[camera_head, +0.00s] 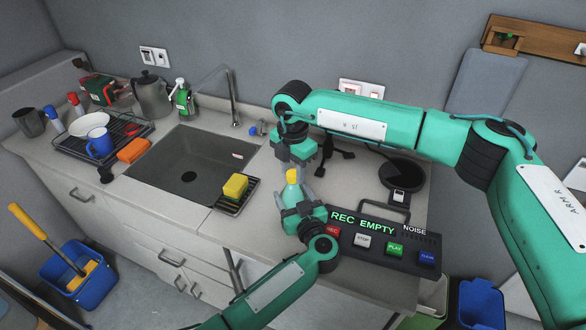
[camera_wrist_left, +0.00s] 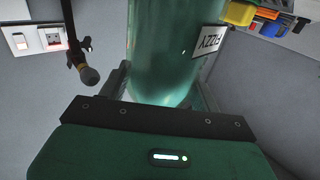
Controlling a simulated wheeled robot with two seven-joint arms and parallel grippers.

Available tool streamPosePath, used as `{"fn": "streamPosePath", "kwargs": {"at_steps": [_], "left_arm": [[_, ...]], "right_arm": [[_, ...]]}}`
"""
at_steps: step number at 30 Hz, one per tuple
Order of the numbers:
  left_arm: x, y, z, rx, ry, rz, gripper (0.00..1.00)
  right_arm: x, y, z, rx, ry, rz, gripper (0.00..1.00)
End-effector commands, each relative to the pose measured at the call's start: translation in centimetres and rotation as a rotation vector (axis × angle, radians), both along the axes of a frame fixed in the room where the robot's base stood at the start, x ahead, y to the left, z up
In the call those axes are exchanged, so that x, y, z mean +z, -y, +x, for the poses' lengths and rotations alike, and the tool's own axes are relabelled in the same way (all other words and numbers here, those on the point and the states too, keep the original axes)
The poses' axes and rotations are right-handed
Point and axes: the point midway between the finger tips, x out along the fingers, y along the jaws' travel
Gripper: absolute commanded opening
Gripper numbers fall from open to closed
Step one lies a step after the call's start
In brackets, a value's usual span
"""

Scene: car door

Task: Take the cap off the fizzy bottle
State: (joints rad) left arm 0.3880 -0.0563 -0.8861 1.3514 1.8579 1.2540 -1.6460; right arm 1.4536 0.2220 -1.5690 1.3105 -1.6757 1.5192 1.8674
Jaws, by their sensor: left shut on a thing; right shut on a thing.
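The fizzy bottle (camera_head: 292,192) is green, with a yellow cap (camera_head: 292,174) on top; its neck end points up at my right gripper. My left gripper (camera_head: 300,205) is shut around the bottle's body from below. In the left wrist view the green bottle (camera_wrist_left: 175,50) with its FIZZY label stands between the fingers, and the cap is out of that view. My right gripper (camera_head: 295,163) points down from above and is shut on the yellow cap, partly hiding its top. The cap appears in line with the neck; I cannot tell whether it is loose.
A recorder panel (camera_head: 383,238) with coloured buttons lies right of the bottle. A black round plate (camera_head: 402,172) is behind it. The sink (camera_head: 190,165) and a rack with a yellow sponge (camera_head: 235,186) are to the left. The counter's front edge is close to my left arm.

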Motion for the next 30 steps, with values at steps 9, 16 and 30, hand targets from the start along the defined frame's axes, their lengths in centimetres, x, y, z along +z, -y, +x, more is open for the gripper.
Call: {"fn": "streamPosePath", "kwargs": {"at_steps": [9,16,30], "left_arm": [[-0.05,0.03,-0.03,-0.001,-0.001,0.0,0.0],[-0.05,0.03,-0.03,-0.001,-0.001,0.0,0.0],[-0.05,0.03,-0.03,-0.001,-0.001,0.0,0.0]], "right_arm": [[0.05,-0.03,0.03,0.394,0.001,0.0,0.09],[0.08,-0.04,0.04,0.77,0.001,0.0,0.09],[0.13,-0.06,0.03,1.539,0.0,0.0,0.09]]}}
